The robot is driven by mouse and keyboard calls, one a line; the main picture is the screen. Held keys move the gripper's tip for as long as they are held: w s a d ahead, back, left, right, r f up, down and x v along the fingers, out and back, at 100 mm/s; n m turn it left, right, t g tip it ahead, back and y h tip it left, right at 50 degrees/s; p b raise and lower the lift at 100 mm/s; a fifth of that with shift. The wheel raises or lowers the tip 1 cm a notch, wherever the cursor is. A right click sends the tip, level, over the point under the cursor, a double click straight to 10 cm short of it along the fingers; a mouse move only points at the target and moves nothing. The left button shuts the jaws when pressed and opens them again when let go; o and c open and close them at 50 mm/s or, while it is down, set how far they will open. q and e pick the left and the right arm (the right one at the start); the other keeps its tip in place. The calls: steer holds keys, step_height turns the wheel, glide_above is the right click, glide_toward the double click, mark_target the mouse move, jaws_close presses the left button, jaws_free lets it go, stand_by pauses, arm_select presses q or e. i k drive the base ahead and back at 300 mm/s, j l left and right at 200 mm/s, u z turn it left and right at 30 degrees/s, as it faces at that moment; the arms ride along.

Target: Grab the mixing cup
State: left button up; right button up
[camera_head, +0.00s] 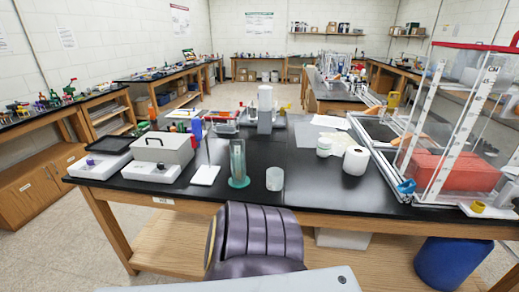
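A small, pale, frosted cup (274,179) stands upright near the front edge of the black-topped table (320,190). It is the most cup-like thing in view, but I cannot tell for certain that it is the mixing cup. A clear cylinder on a green round base (238,165) stands just left of it, apart from it. Neither of my grippers can be made out in the head view.
A white paper roll (355,160) and a small white container (324,147) stand to the right. A grey box-shaped device (165,150) and a white tile (204,175) are left. A clear-walled enclosure with a red block (455,172) fills the right end. The table front between is clear.

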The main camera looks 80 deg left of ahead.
mark_target(275, 179)
steer(key=k+j+u, duration=0.1)
steer(key=u, duration=2.4)
